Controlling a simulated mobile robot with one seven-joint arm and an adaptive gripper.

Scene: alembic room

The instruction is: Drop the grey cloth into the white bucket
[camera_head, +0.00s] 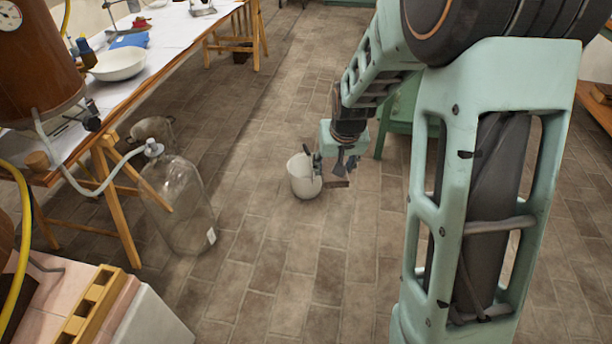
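The white bucket (301,180) stands upright on the tiled floor near the middle of the view. My gripper (334,172) hangs low at the bucket's right side and overlaps its right rim in the picture. I cannot tell whether it touches the bucket. The fingers are small and dark, and whether they are open or shut is unclear. A small brownish-grey patch shows at the fingertips, but I cannot tell if it is cloth or part of the gripper. I cannot make out the grey cloth elsewhere. The inside of the bucket is mostly hidden.
A large glass bottle (178,207) stands on the floor at left. A trestle table (165,32) carries a white bowl (118,64) and a blue cloth (130,40). A green stand (398,108) is behind my arm. The floor in front of the bucket is clear.

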